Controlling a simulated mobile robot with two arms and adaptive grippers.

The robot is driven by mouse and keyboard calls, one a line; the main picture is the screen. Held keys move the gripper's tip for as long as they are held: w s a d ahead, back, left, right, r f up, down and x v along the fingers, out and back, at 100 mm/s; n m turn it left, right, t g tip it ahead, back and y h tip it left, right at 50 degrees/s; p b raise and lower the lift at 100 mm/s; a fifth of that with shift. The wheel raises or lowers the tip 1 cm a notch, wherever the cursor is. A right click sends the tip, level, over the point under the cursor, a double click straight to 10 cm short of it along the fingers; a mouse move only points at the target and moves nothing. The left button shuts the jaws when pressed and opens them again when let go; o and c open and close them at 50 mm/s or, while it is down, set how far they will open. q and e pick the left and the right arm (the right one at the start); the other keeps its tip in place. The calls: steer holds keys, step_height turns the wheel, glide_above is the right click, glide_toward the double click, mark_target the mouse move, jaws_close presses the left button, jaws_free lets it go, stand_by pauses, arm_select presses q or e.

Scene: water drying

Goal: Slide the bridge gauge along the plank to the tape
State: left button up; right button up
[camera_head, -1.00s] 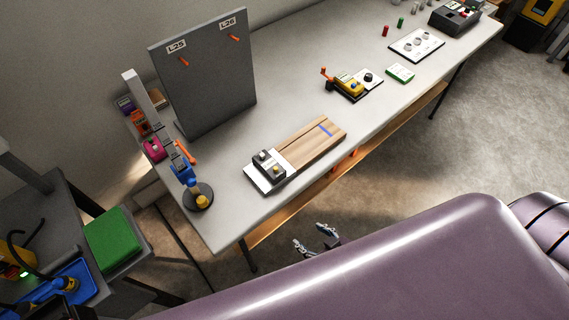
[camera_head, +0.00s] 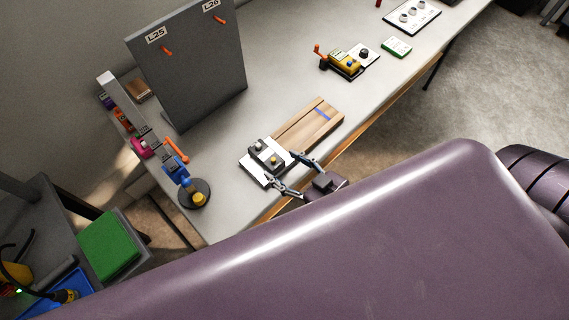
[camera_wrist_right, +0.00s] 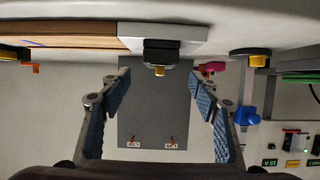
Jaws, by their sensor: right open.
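The bridge gauge (camera_head: 266,155) is a dark block with knobs, resting on a white plate (camera_head: 252,172) at the near-left end of the wooden plank (camera_head: 300,130). A blue tape strip (camera_head: 322,114) crosses the plank toward its far end. My right gripper (camera_head: 280,167) is open at the gauge's front side. In the right wrist view the gauge (camera_wrist_right: 160,52) appears beyond and between the spread blue-padded fingers (camera_wrist_right: 162,86), and no contact shows. My left gripper is not in view.
A grey upright panel (camera_head: 190,65) stands behind the plank. Bare tabletop surrounds the plank.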

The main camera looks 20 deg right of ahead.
mark_target(275, 161)
steer(key=shift+x, duration=0.85)
steer(key=x, duration=0.5)
steer(key=shift+p, duration=0.4)
steer(key=shift+x, duration=0.8)
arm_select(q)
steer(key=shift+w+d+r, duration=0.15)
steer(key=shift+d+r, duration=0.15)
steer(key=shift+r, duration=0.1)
arm_select(e)
steer(key=shift+c, duration=0.3)
